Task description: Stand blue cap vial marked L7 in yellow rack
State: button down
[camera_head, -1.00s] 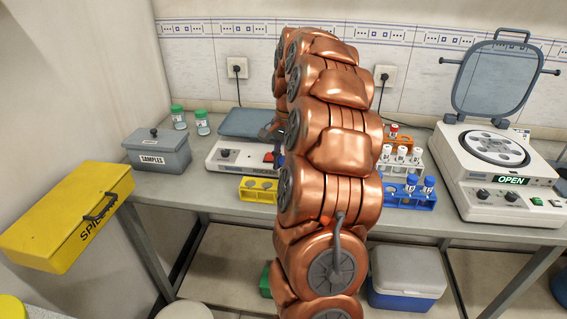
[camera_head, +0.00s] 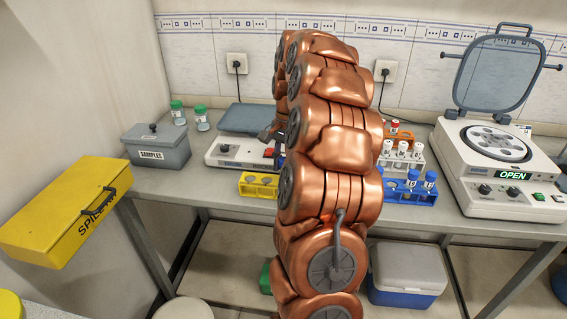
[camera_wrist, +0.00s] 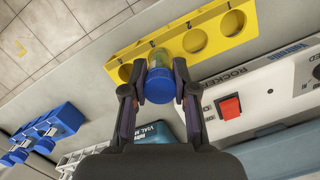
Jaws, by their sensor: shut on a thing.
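My gripper (camera_wrist: 160,88) is shut on a blue cap vial (camera_wrist: 160,58), seen cap-first in the wrist view. The vial's clear body points toward the yellow rack (camera_wrist: 221,41) and overlaps its near edge. I cannot tell whether it is inside a hole. The mark on the vial is not readable. Other rack holes to the right look empty. In the head view the yellow rack (camera_head: 246,190) stands at the bench front, its right part hidden by my arm. There my gripper (camera_head: 274,148) is partly visible; the held vial is hidden.
A rocker (camera_head: 228,152) stands behind the yellow rack, close to my gripper. Right of my arm are a blue rack (camera_head: 412,198) with blue cap vials and a white rack (camera_head: 417,163) with white cap vials. An open centrifuge (camera_head: 500,185) stands far right.

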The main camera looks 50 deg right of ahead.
jog(key=shift+f+b, duration=0.3)
jog(key=shift+f, duration=0.35)
jog(key=shift+f, duration=0.1)
jog(key=c, duration=0.8)
grip_release()
jog(key=shift+r+p, duration=0.85)
jog(key=shift+r, duration=2.65)
